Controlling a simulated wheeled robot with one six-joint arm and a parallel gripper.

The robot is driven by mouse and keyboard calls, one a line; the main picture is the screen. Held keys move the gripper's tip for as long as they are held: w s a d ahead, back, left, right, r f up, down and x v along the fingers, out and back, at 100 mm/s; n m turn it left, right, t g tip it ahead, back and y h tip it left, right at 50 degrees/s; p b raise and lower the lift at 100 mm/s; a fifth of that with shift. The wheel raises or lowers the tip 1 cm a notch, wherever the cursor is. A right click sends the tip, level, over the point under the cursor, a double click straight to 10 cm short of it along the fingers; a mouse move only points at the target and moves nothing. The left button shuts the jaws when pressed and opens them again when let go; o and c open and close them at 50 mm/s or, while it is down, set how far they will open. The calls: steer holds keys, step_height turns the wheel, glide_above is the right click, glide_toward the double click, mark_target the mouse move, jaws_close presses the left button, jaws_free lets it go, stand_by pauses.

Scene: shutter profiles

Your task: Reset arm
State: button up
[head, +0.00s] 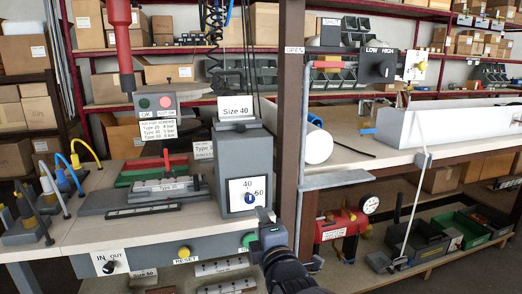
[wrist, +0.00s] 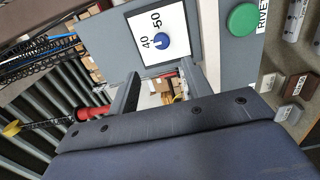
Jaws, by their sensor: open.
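My gripper (head: 266,218) is in front of the bench's front edge, at the lower right of the grey Size 40 box (head: 229,150) in the head view. In the wrist view its two fingers stand apart with an empty gap between them (wrist: 167,88), so it is open and holds nothing. The white dial plate with a blue knob (head: 249,197) is on the box front, and it also shows in the wrist view (wrist: 160,40). A green button (head: 248,240) sits just left of my gripper; in the wrist view it is at the upper right (wrist: 242,18).
A yellow RESET button (head: 184,252) and a black IN/OUT knob (head: 110,267) are on the bench front. A brown post (head: 290,120) stands right of the box. A red tool (head: 118,45) hangs at upper left. A red machine with a gauge (head: 342,226) is on the lower right shelf.

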mark_target(250, 199)
steer(key=x, duration=0.9)
steer(key=shift+w+f+b, duration=0.3)
steer(key=shift+w+b, duration=0.1)
steer(key=shift+w, duration=0.05)
steer(key=shift+w+a+r, duration=0.1)
steer(key=shift+w+a, duration=0.05)
steer(key=shift+w, duration=0.1)
steer(key=m+p, duration=0.2)
steer(key=m, duration=0.3)
steer(key=shift+s+r, duration=0.1)
steer(key=shift+r, duration=0.05)
steer(key=m+p, duration=0.2)
steer(key=m, duration=0.2)
steer(key=shift+r+p, duration=0.1)
steer(key=shift+p, duration=0.3)
steer(key=m+p, duration=0.5)
steer(key=m, duration=0.1)
steer(key=shift+r+p, duration=0.1)
steer(key=shift+p, duration=0.3)
steer(key=m+p, duration=0.2)
steer(key=shift+m, duration=0.4)
steer(key=shift+p, duration=0.3)
steer(key=shift+f, duration=0.25)
